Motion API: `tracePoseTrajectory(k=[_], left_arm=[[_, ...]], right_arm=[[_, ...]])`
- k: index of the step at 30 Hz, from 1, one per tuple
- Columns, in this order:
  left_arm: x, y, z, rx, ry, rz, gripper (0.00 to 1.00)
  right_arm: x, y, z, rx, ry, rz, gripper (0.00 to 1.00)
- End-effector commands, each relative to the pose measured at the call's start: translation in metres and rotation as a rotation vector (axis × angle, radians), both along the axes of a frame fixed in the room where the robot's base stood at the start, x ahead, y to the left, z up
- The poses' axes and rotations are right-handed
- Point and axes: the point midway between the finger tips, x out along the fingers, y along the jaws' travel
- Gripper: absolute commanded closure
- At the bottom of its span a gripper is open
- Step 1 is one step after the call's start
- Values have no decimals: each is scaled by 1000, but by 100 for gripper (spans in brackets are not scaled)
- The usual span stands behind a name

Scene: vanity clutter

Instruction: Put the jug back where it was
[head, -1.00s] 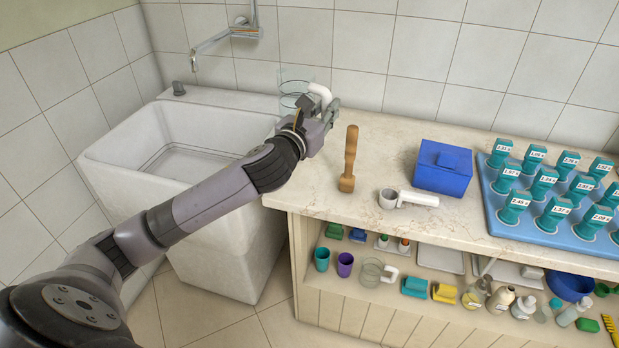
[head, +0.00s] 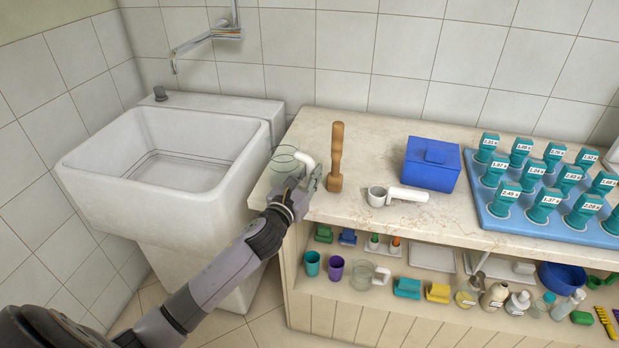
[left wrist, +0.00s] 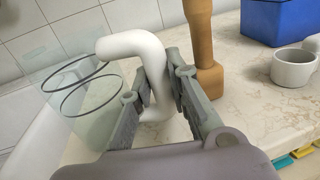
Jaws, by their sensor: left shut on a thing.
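The jug (head: 283,162) is clear glass with dark rings and a white handle. It is at the left end of the counter (head: 350,215), near the sink. My left gripper (head: 311,181) is shut on its white handle, which also shows between the fingers in the left wrist view (left wrist: 133,46). The jug's glass body (left wrist: 82,85) is left of the fingers there. I cannot tell whether its base touches the counter. My right gripper is out of view.
A wooden mallet (head: 336,158) stands close right of the jug. Further right are a white cup with a long handle (head: 408,194), a blue box (head: 431,165) and a blue tray (head: 497,223) of teal items. A similar glass jug (head: 362,274) is on the shelf below. The sink (head: 100,185) is left.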

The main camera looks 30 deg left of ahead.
Motion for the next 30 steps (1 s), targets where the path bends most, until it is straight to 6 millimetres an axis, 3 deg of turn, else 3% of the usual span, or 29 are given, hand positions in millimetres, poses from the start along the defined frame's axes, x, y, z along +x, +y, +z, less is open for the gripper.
tracePoseTrajectory(k=[11, 12, 15, 25, 30], left_arm=[[0, 0, -4, 2, -2, 0, 100], [0, 0, -4, 1, -1, 0, 82], [0, 0, -3, 1, -1, 0, 75], [0, 0, 0, 0, -2, 0, 75], [-21, -1, -3, 4, 1, -2, 75]], right_arm=[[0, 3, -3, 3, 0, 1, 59], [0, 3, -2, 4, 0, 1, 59], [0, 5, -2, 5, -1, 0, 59], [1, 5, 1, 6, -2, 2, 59], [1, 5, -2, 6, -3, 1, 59]])
